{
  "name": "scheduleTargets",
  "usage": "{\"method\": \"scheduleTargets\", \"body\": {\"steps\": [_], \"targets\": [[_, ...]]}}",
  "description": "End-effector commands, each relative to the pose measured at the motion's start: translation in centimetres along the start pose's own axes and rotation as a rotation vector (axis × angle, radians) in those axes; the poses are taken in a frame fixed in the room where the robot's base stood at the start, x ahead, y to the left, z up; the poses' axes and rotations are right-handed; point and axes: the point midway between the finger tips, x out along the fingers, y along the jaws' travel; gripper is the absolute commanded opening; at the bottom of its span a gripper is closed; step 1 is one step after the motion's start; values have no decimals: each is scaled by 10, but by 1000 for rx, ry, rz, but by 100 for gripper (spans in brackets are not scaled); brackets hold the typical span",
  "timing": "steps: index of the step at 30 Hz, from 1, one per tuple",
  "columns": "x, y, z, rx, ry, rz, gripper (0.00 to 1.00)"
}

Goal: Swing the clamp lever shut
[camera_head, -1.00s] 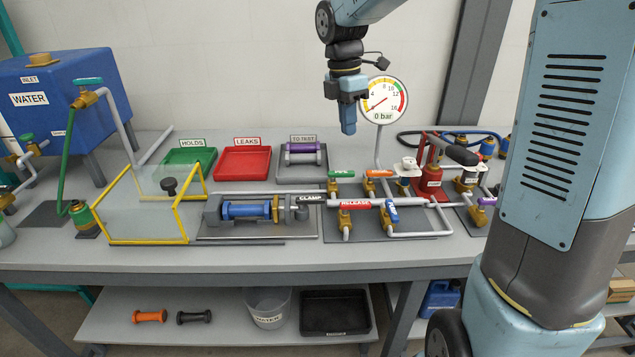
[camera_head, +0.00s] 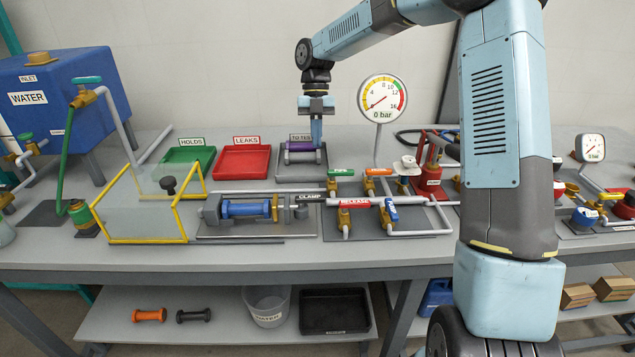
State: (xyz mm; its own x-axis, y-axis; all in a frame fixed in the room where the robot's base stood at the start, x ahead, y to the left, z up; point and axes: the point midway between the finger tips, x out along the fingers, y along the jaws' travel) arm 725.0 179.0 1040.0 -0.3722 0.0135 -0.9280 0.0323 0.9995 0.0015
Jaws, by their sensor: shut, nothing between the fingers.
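The clamp fixture holds a blue cylinder (camera_head: 246,209) lying level between end blocks, on a grey base plate (camera_head: 215,232). The clamp lever, labelled CLAMP (camera_head: 310,196), is at the fixture's right end and points right, roughly level, towards the red RELEASE handle. My gripper (camera_head: 316,134) points down above and behind the lever, apart from it. It overlaps the TO TEST tray in the picture. Its fingers are together with nothing seen between them. How high it stands above the bench is hard to tell.
A clear guard with a yellow frame (camera_head: 140,241) stands open left of the fixture. Green HOLDS (camera_head: 189,160) and red LEAKS (camera_head: 241,162) trays lie behind. Pipes and valves, with the RELEASE handle (camera_head: 356,203), crowd the right. A gauge (camera_head: 382,98) reading 0 bar rises behind them.

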Motion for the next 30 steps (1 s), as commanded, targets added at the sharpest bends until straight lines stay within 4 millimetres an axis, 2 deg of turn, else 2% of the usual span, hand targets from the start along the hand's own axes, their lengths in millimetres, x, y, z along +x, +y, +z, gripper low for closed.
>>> {"method": "scheduleTargets", "body": {"steps": [6,11,26,30], "targets": [[2,0,0,2,0,-1,0],[14,0,-1,2,1,-1,0],[100,0,-1,1,3,-2,0],[107,0,-18,2,-2,-3,0]]}}
